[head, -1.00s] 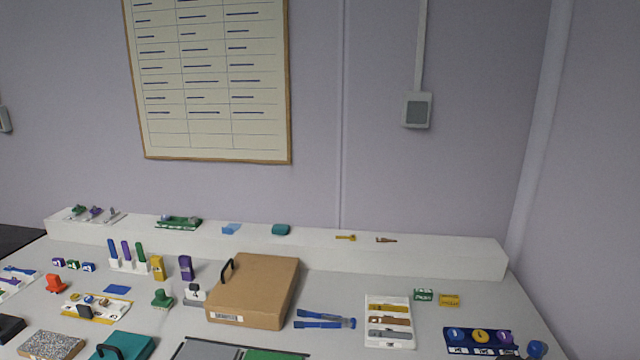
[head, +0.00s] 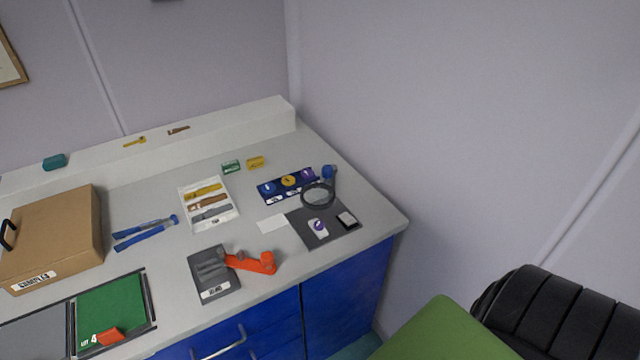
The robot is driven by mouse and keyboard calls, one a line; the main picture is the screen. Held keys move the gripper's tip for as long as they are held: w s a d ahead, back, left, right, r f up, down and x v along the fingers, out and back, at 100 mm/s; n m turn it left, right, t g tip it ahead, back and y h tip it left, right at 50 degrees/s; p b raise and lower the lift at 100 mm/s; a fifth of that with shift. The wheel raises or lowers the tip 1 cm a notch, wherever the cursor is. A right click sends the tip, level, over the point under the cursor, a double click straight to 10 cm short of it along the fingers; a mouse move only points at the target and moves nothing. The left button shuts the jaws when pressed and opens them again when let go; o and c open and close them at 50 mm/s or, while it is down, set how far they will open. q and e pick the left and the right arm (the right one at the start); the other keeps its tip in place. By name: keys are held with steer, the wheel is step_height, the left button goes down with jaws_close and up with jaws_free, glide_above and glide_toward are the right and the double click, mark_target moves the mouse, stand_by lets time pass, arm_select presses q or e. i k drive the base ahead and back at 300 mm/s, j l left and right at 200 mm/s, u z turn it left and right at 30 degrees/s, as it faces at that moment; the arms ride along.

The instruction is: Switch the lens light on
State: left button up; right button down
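A round magnifying lens with a dark ring (head: 318,194) stands at the right end of the bench, at the back edge of a dark grey mat (head: 318,239). A blue knob-like part (head: 328,172) is just behind it. On the mat in front of the lens is a small white piece with a purple round top (head: 318,226). A small dark block with a light edge (head: 347,219) lies to its right. I cannot tell which part is the light switch, or whether the light is lit. Neither of my grippers is in view.
A blue rack with round pieces (head: 287,184) stands left of the lens. A white tool tray (head: 209,205), grey tray (head: 213,273), orange tool (head: 252,262) and cardboard box (head: 55,240) lie further left. A green surface (head: 430,332) and black ribbed object (head: 555,315) are right of the bench.

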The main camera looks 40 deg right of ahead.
mark_target(347, 219)
steer(key=z, duration=1.4)
